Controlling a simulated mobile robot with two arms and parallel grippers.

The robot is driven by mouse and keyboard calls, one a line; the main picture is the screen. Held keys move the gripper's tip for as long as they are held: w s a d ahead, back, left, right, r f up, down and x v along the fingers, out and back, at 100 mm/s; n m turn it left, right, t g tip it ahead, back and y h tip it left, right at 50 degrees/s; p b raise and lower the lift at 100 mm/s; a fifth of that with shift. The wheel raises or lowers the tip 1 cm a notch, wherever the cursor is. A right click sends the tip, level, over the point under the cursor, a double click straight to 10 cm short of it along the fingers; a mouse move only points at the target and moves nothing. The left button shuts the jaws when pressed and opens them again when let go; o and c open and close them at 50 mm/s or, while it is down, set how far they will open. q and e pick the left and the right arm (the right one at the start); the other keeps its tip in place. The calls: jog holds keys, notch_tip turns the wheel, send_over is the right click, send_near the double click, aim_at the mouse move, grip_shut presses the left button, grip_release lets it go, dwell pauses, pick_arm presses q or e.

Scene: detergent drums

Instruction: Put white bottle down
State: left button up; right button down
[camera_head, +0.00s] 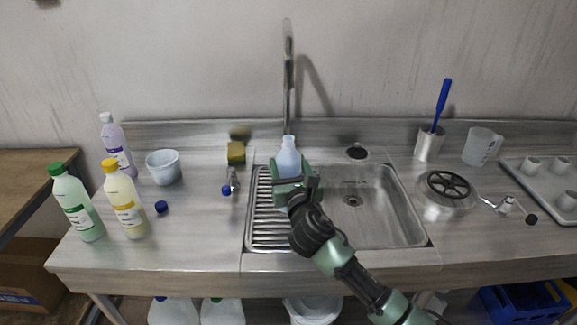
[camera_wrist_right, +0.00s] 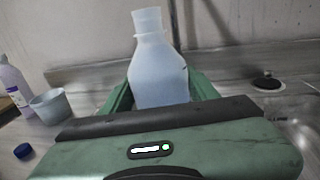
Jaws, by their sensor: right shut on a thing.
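A pale bluish-white bottle (camera_head: 288,158) with an open neck is upright over the ribbed drainboard at the left part of the sink. My right gripper (camera_head: 290,182) is shut on it. In the right wrist view, the bottle (camera_wrist_right: 160,75) stands between the green fingers (camera_wrist_right: 160,95). Its base is hidden behind the gripper, so I cannot tell whether it touches the drainboard. My left gripper is not in view.
A metal sink (camera_head: 390,215) lies right of the bottle, with a tap (camera_head: 288,80) behind. A sponge (camera_head: 236,152), a blue-capped item (camera_head: 227,190), a bowl (camera_head: 164,167) and several bottles stand left. Counter left of the sink is partly clear.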

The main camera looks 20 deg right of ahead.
jog(key=shift+f, duration=0.4)
jog(key=shift+c, duration=2.1)
grip_release()
jog(key=shift+f, duration=0.1)
jog(key=s+a+r, duration=0.1)
jog(key=s, duration=1.1)
jog(key=shift+b, duration=0.35)
jog(key=shift+a+r, duration=0.1)
